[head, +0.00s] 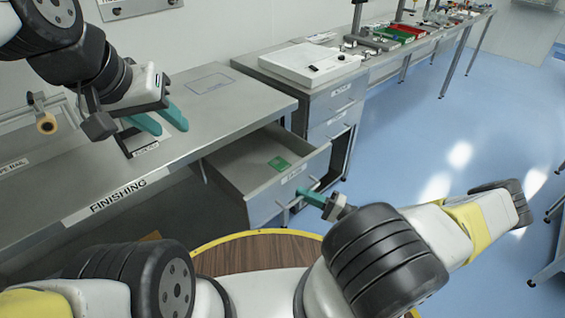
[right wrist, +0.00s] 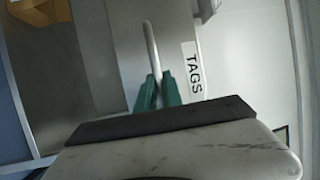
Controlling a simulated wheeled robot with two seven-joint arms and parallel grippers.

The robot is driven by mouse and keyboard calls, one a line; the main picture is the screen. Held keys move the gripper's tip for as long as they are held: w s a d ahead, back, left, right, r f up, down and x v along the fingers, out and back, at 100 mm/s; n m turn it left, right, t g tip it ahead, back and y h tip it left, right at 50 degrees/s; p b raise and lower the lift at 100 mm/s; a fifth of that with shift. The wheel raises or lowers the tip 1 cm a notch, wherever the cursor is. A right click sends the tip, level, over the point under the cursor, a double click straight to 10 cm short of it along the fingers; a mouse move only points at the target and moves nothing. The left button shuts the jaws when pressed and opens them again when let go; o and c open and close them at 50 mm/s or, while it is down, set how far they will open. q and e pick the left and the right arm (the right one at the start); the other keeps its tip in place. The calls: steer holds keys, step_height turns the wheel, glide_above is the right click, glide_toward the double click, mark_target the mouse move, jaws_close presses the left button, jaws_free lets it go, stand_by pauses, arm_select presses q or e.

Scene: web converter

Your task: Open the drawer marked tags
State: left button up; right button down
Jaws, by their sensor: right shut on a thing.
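The drawer marked tags (head: 264,209) stands pulled out under the grey finishing bench, with its inside showing. A small green item (head: 279,163) lies on its floor. In the right wrist view, the TAGS label (right wrist: 193,71) is on the drawer front beside a bar handle (right wrist: 151,45). My right gripper (head: 308,197), with teal fingers, is shut on that handle; its fingertips also show in the right wrist view (right wrist: 158,88). My left gripper (head: 160,120) is open and empty above the bench top, its two teal fingers apart.
The grey bench (head: 225,112) carries a FINISHING label (head: 125,192) on its front edge. Another drawer unit (head: 334,110) stands behind the open drawer, with a white device (head: 310,64) on top. A yellow-rimmed wooden round surface (head: 256,256) is below.

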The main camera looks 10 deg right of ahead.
steer(key=s+d, duration=0.6)
steer(key=s, duration=0.2)
steer(key=shift+s+d, duration=0.2)
steer(key=shift+s, duration=0.2)
steer(key=c, duration=1.5)
jaws_free()
steer(key=v, duration=0.7)
steer(key=shift+s+d, duration=0.15)
steer(key=shift+d, duration=0.2)
